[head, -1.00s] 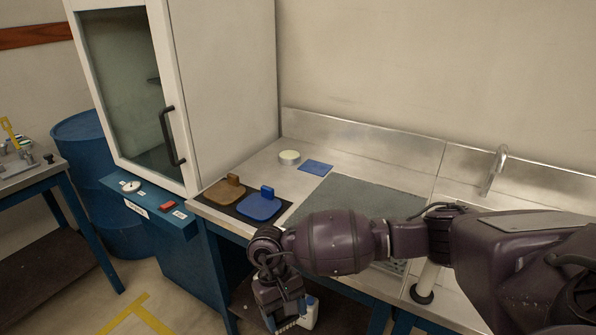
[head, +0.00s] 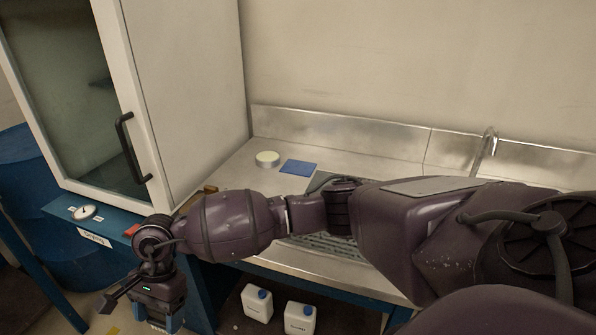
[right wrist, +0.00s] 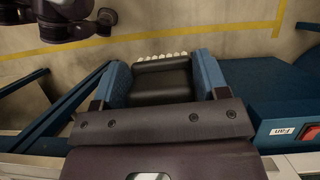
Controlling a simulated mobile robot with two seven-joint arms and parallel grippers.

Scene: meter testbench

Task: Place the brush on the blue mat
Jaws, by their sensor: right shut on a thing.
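The blue mat (head: 298,167) is a small flat square on the metal counter, near the back wall, with nothing on it. My right gripper (head: 160,322) hangs low at the bottom left of the head view, in front of the counter and well away from the mat. In the right wrist view its blue fingers (right wrist: 163,80) are shut on the brush (right wrist: 160,57), a dark block with a row of whitish bristles along its far edge. My left gripper is not in view.
A round pale-topped tin (head: 267,158) stands left of the mat. A white cabinet (head: 190,90) with a black handle stands at the left. Below its door is a blue panel with a red switch (right wrist: 313,135). Two white bottles (head: 299,319) stand under the counter. My right arm crosses the counter's front.

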